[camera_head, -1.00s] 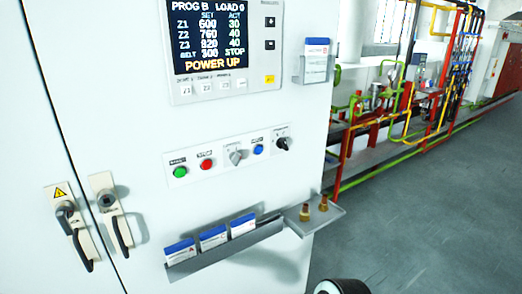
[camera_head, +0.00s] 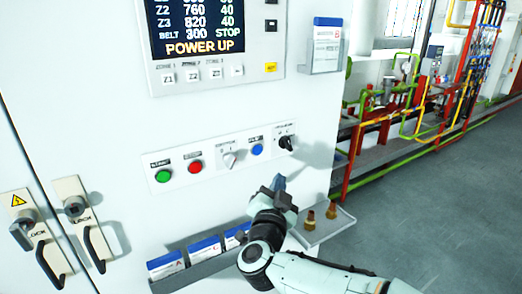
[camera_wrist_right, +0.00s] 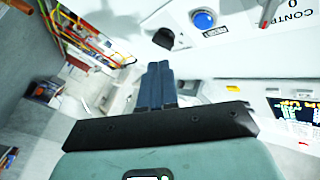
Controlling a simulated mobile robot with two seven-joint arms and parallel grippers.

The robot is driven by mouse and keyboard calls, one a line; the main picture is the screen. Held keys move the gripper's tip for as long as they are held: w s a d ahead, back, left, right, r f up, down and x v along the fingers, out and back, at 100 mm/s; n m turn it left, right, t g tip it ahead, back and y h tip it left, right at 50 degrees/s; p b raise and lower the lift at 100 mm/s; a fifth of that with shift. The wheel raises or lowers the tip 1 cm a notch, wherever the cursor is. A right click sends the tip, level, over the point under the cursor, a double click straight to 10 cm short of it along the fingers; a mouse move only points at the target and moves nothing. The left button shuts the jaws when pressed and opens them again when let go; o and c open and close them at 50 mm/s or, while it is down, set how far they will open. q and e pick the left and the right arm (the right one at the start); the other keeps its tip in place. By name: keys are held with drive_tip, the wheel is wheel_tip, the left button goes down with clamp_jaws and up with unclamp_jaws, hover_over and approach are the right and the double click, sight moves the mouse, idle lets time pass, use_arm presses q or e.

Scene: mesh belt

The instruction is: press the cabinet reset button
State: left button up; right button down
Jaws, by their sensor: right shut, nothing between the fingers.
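The blue button (camera_head: 257,150) sits on a white strip on the cabinet front, between a grey selector switch (camera_head: 230,158) and a black rotary switch (camera_head: 287,143). Its label is too small to read surely. The blue button also shows at the top of the right wrist view (camera_wrist_right: 204,19), with the black switch (camera_wrist_right: 164,38) beside it. My right gripper (camera_head: 279,181) is below the strip, apart from the button. Its dark blue fingers (camera_wrist_right: 160,68) are together and empty. My left gripper is not in view.
A green button (camera_head: 163,176) and a red button (camera_head: 195,167) are on the strip's left. A small shelf (camera_head: 325,228) with two brass pieces and a card rack (camera_head: 205,262) are near my right arm. A display panel (camera_head: 215,45) is above. Door handles (camera_head: 88,235) are at left.

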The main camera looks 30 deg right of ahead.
sight(257, 150)
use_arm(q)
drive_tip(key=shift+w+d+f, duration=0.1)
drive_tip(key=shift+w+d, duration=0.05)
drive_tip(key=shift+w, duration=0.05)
use_arm(e)
drive_tip(key=r, duration=0.1)
drive_tip(key=s+r, duration=0.1)
drive_tip(key=r+m+h, duration=0.1)
drive_tip(key=shift+s+d+r, duration=0.1)
drive_tip(key=shift+s+d, duration=0.1)
drive_tip(key=shift+d, duration=0.2)
drive_tip(key=shift+w, duration=0.1)
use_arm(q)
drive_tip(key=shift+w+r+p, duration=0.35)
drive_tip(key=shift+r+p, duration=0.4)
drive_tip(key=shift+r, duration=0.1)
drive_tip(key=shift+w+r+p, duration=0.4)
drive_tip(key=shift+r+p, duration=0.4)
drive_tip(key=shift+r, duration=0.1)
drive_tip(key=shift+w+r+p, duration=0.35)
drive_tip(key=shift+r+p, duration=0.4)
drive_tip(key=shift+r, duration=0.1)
use_arm(e)
drive_tip(key=shift+w+a, duration=0.2)
drive_tip(key=shift+w, duration=2)
drive_tip(key=shift+w+a, duration=0.15)
drive_tip(key=shift+w, duration=2)
